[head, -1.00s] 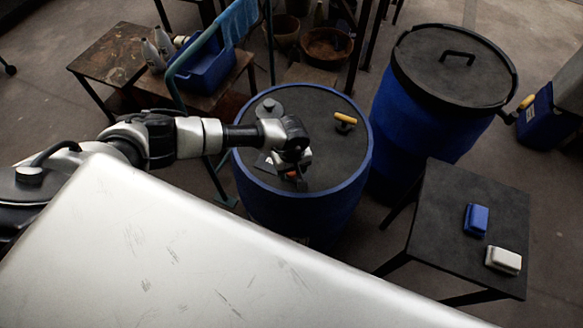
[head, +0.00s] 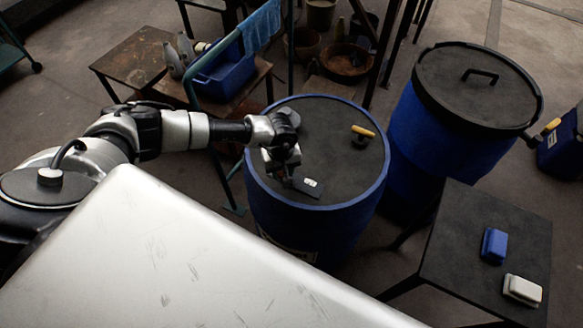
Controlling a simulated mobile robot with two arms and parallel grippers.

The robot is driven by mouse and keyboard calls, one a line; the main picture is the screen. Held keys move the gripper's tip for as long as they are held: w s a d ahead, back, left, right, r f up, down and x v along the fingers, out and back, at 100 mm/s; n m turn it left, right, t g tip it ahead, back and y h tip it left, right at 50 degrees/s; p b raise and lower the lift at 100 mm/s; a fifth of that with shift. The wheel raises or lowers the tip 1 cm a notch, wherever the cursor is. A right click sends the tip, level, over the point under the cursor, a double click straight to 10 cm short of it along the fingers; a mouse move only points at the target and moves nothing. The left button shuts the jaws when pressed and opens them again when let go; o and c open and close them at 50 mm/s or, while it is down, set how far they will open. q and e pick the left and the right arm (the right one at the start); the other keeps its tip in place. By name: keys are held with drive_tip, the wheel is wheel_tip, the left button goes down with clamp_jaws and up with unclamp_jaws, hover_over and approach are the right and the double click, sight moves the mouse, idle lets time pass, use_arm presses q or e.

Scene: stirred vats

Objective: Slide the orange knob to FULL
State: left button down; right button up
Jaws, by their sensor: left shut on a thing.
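My left gripper (head: 274,166) reaches down over the left part of the lid of the near blue drum (head: 318,225). It is shut at a dark slider plate (head: 305,192) that lies on the lid. The orange knob is hidden behind the gripper and its wrist. The right end of the plate, with a small white label, is uncovered; its lettering is too small to read. The plate's left part is hidden, so I cannot tell exactly where the knob stands along it. My right gripper is not in view.
A yellow-handled valve (head: 362,132) stands on the same lid, right of my gripper. A second blue drum (head: 430,140) with a black lid stands behind right. A dark table (head: 465,245) holds a blue block (head: 494,245) and a white block (head: 522,290). Teal rails stand behind left.

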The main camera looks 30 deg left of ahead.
use_arm(q)
drive_tip(key=shift+a, duration=0.2)
drive_tip(key=c, duration=1.1)
unclamp_jaws()
drive_tip(key=o, duration=0.3)
drive_tip(key=shift+a, duration=0.15)
drive_tip(key=shift+o, duration=0.2)
drive_tip(key=shift+r, duration=0.3)
wheel_tip(320, 180, up, 10)
drive_tip(key=b, duration=0.2)
drive_tip(key=shift+r, duration=0.15)
